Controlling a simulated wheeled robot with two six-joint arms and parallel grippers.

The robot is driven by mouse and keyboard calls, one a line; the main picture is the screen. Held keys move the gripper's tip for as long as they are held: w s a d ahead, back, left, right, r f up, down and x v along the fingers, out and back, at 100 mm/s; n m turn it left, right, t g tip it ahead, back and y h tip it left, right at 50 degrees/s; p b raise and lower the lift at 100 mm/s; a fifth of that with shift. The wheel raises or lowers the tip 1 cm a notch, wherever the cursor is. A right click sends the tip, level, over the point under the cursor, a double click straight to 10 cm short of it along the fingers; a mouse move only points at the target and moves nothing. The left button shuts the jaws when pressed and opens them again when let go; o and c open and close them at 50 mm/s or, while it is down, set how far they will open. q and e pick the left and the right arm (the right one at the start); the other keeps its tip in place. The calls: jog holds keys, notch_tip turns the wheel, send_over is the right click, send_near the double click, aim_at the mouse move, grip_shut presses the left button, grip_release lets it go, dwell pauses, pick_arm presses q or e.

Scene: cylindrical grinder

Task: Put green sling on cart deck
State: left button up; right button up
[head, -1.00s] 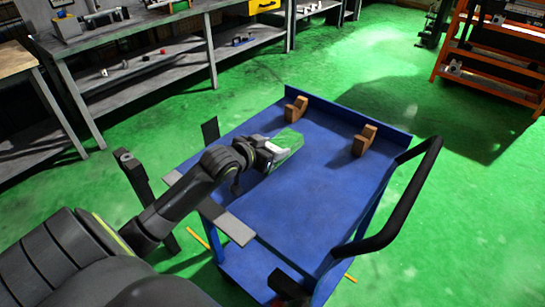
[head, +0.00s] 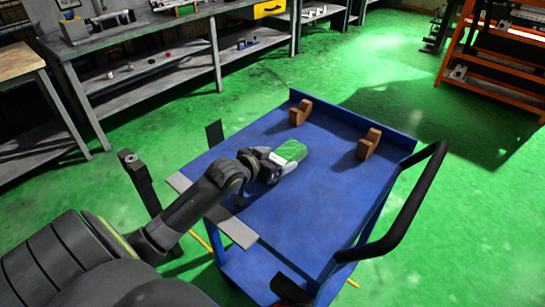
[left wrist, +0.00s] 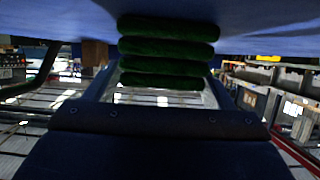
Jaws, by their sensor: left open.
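The green sling (head: 291,151) is a folded bundle at the blue cart deck (head: 315,200), left of its middle. In the left wrist view the sling (left wrist: 165,50) shows as several stacked dark green folds against the blue deck surface (left wrist: 265,30). My left gripper (head: 282,165) is low over the deck at the sling, its jaws open. In the left wrist view the folds lie at the mouth of the left gripper (left wrist: 163,85). Whether the fingers still touch the sling is not clear. My right gripper is not in view.
Two brown cradle blocks (head: 300,112) (head: 369,144) stand near the deck's far edge. A black push handle (head: 415,205) rises at the cart's right. A grey workbench (head: 150,32) and an orange rack (head: 500,55) stand behind.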

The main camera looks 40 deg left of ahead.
pick_arm(q)
jog(key=p+v, duration=0.1)
jog(key=v, duration=0.9)
jog(key=shift+s+r+p, duration=0.2)
jog(key=shift+s+p, duration=0.05)
jog(key=shift+p, duration=0.1)
jog(key=shift+v, duration=0.75)
jog(key=shift+f, duration=0.1)
